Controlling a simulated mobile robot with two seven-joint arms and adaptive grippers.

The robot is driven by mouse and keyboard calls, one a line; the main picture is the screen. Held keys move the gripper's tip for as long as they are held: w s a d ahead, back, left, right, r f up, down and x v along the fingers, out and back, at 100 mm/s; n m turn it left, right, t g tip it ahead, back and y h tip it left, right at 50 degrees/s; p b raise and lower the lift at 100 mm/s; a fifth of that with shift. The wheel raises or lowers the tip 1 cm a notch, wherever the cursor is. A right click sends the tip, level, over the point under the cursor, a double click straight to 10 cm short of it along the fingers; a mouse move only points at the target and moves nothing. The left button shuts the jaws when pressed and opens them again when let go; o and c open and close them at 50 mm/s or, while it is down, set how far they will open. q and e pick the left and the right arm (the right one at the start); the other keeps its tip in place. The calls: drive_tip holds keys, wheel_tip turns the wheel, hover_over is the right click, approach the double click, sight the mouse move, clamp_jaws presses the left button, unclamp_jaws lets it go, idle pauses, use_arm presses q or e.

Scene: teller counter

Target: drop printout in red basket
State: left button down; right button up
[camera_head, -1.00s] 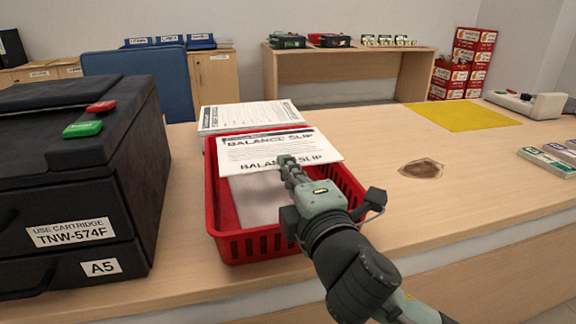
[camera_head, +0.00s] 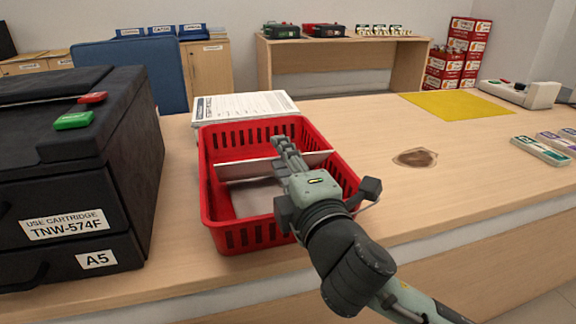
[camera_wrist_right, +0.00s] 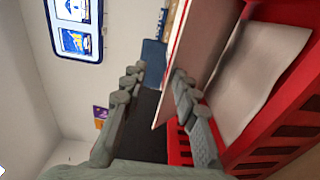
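The red basket (camera_head: 228,240) stands on the counter right of the black printer. The printout (camera_head: 235,170) is now inside the basket, a white slab seen nearly edge-on and lying across it. My right gripper (camera_head: 284,148) is over the basket, beside the printout. In the right wrist view its fingers (camera_wrist_right: 155,95) are spread with a gap between them. Another white sheet (camera_wrist_right: 258,75) lies on the basket floor. My left gripper is not in view.
The black printer (camera_head: 75,180) stands close on the basket's left. A paper stack (camera_head: 240,105) lies behind the basket. A brown stain (camera_head: 415,158), a yellow mat (camera_head: 460,105) and banknote-like bundles (camera_head: 540,150) are to the right. The counter between is mostly clear.

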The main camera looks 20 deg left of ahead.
drive_tip(key=v, duration=1.2)
drive_tip(key=shift+w, duration=0.1)
